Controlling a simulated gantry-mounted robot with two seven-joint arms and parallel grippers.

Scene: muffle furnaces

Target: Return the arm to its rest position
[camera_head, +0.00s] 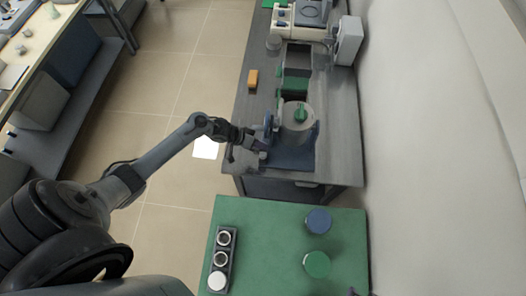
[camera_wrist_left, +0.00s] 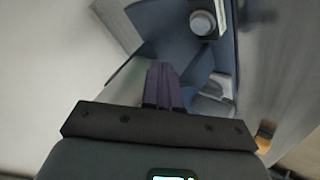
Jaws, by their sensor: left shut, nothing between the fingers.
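My left arm reaches in from the left in the head view. Its gripper (camera_head: 257,147) is beside the left edge of a blue-based device (camera_head: 290,157) on the grey bench. The device carries a grey cylinder (camera_head: 297,119) with a green knob on top. In the left wrist view the purple fingers of the left gripper (camera_wrist_left: 161,72) are together, with nothing between them. Blue surfaces and a round grey knob (camera_wrist_left: 202,22) show beyond the fingers. I cannot tell whether the gripper touches the device. A small dark tip shows at the bottom edge of the head view, too little to identify.
A green table (camera_head: 265,232) in front bears a dark rack (camera_head: 224,244), a blue-lidded jar (camera_head: 318,221) and a green-lidded jar (camera_head: 316,264).

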